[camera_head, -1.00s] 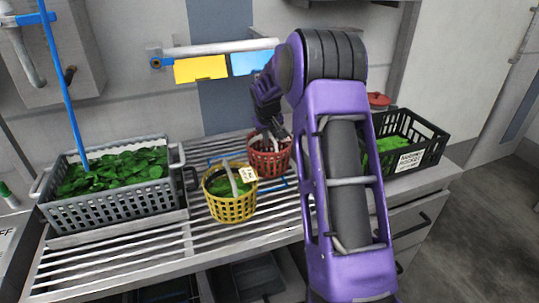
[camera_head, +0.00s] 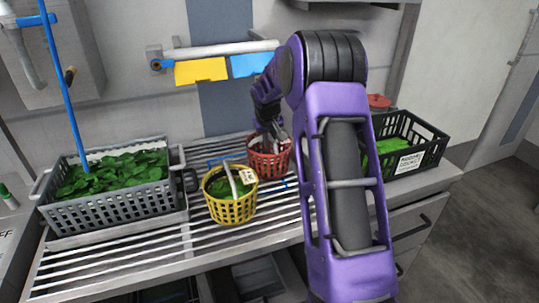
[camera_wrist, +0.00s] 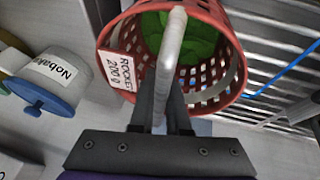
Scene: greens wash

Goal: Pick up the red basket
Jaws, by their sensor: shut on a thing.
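The red basket (camera_head: 268,160) stands on the slatted rack, behind and to the right of the yellow basket (camera_head: 232,205). In the wrist view the red basket (camera_wrist: 232,50) fills the top, with green leaves (camera_wrist: 180,42) inside and a tag reading "ROCKET 200 g" (camera_wrist: 120,68). Its pale handle (camera_wrist: 172,50) runs down between the fingers. My gripper (camera_wrist: 163,105) is shut on this handle. In the head view my gripper (camera_head: 272,138) is over the red basket, partly hidden by my own arm. Whether the basket's base touches the rack is hard to tell.
A grey crate of leaves (camera_head: 115,208) stands on the left of the slatted rack (camera_head: 130,250). A black crate of greens (camera_head: 425,135) stands on the right, behind my arm. A rail with yellow (camera_head: 200,70) and blue (camera_head: 250,64) cloths is on the wall.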

